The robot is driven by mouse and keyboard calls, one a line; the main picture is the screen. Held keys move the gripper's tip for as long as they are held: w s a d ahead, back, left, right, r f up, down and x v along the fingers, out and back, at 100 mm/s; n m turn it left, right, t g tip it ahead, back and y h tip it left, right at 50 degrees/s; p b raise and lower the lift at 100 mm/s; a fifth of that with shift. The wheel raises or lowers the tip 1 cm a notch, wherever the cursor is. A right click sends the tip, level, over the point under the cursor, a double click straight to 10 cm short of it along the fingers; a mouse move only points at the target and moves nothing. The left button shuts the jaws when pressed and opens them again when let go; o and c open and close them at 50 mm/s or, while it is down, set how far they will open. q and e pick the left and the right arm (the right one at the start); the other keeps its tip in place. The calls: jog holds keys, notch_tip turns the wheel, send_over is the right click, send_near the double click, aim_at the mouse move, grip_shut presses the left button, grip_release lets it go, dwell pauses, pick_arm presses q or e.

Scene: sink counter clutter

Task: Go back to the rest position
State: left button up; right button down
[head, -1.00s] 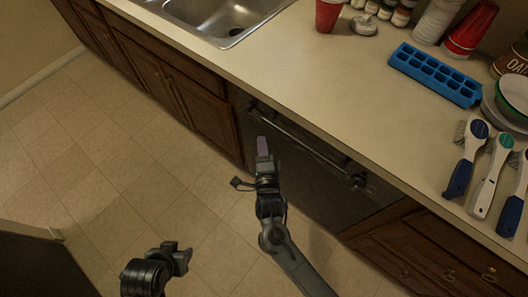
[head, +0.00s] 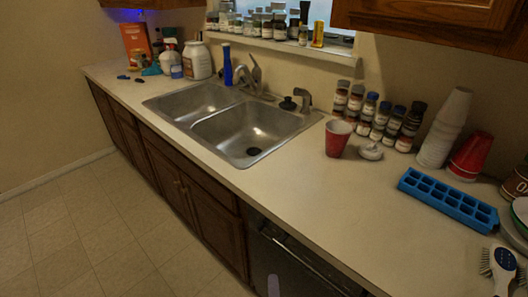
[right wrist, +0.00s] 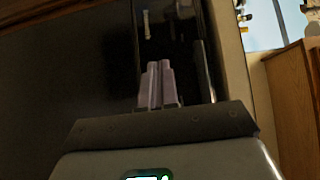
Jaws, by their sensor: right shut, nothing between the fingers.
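My right gripper (right wrist: 156,84) shows in the right wrist view with its two pale fingers side by side, shut and empty. In front of it is the dark front of the dishwasher (right wrist: 80,75). In the head view only the tip of my right gripper (head: 273,286) shows at the bottom edge, in front of the dishwasher and below the counter edge. My left gripper is out of view.
The counter (head: 330,210) runs along the wall with a double sink (head: 245,130). A red cup (head: 337,138), a blue ice tray (head: 447,200) and a brush (head: 502,268) stand or lie on it. The floor (head: 90,230) at left is clear.

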jog(key=s+d+f+n+g, duration=0.2)
jog(key=s+d+f+g, duration=0.1)
jog(key=s+d, duration=0.3)
jog(key=s+d+f+n+g, duration=0.2)
jog(key=s+d+f, duration=0.15)
jog(key=d, duration=0.45)
jog(key=s+d+r+n+g, duration=0.1)
jog(key=s+d+n+g, duration=0.1)
jog(key=s+n+g, duration=0.45)
jog(key=s+d+r+n+g, duration=0.2)
jog(key=s+n+g, duration=0.1)
jog(key=s+n, duration=0.55)
notch_tip(320, 180, up, 38)
jog(key=f+p, duration=0.1)
jog(key=p, duration=3.7)
notch_tip(320, 180, down, 62)
jog(key=b, duration=6.2)
jog(key=shift+w+n+b, duration=0.35)
jog(key=shift+n, duration=0.05)
jog(key=c, duration=1.8)
grip_release()
jog(key=shift+d+r, duration=0.1)
jog(key=shift+r, duration=0.05)
